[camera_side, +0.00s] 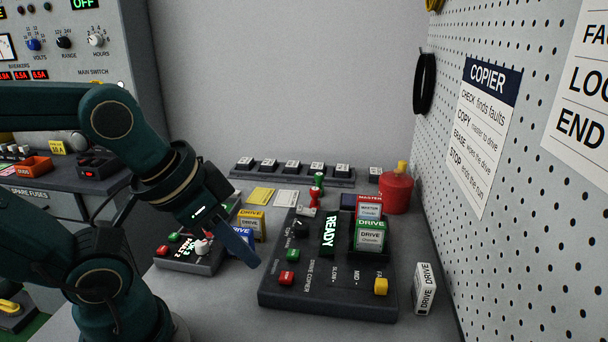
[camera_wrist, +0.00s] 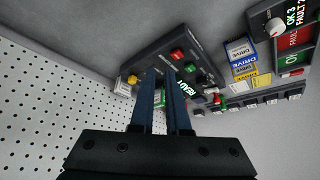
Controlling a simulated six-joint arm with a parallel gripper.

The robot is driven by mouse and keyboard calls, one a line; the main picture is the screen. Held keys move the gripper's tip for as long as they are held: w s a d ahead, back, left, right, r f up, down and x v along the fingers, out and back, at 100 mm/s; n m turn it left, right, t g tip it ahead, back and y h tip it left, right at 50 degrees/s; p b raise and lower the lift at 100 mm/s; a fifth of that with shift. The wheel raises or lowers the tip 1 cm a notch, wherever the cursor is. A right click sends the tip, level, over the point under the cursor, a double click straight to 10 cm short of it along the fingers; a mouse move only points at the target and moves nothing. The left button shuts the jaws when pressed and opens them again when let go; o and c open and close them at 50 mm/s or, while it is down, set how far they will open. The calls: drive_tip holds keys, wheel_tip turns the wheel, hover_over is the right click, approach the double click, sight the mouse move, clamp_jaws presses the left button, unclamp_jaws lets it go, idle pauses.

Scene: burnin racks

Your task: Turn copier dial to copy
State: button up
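The copier (camera_side: 275,298) is a dark box with a lit READY display (camera_side: 328,236), a green button (camera_side: 293,255), a red button (camera_side: 286,278) and a yellow button (camera_side: 381,287). A small dark knob (camera_side: 301,228) near its back left may be the dial; its setting is too small to read. A MASTER cartridge and a green-labelled DRIVE cartridge (camera_side: 370,236) stand in it. My gripper (camera_side: 252,262) is open and empty, left of the copier, its blue fingers pointing down and right. In the wrist view a gap shows between the fingers (camera_wrist: 160,75), with the copier (camera_wrist: 150,64) beyond.
A fault tester (camera_side: 187,262) and yellow and blue drives (camera_side: 251,222) stand left of the copier. A red canister (camera_side: 396,193) is behind it. A white drive (camera_side: 424,290) stands to its right, near the pegboard wall (camera_side: 500,230). A row of sockets (camera_side: 292,175) lies at the back.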

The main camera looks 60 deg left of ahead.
drive_tip(key=o, duration=0.5)
drive_tip(key=shift+o, duration=1)
drive_tip(key=w+r, duration=0.1)
drive_tip(key=w+m, duration=0.1)
drive_tip(key=w, duration=0.1)
drive_tip(key=w+r+m+t, duration=0.1)
drive_tip(key=shift+w+d+r+h, duration=0.25)
drive_tip(key=shift+d+r+h, duration=0.05)
drive_tip(key=shift+r, duration=0.05)
drive_tip(key=n+g, duration=0.2)
hover_over(301, 225)
drive_tip(key=s, duration=0.2)
wheel_tip(301, 225, down, 9)
drive_tip(key=shift+s+d+f, duration=0.1)
drive_tip(key=shift+s, duration=0.05)
drive_tip(key=shift+f, duration=0.25)
drive_tip(key=shift+x, duration=2.25)
drive_tip(key=shift+a, duration=0.2)
drive_tip(key=shift+c, duration=0.3)
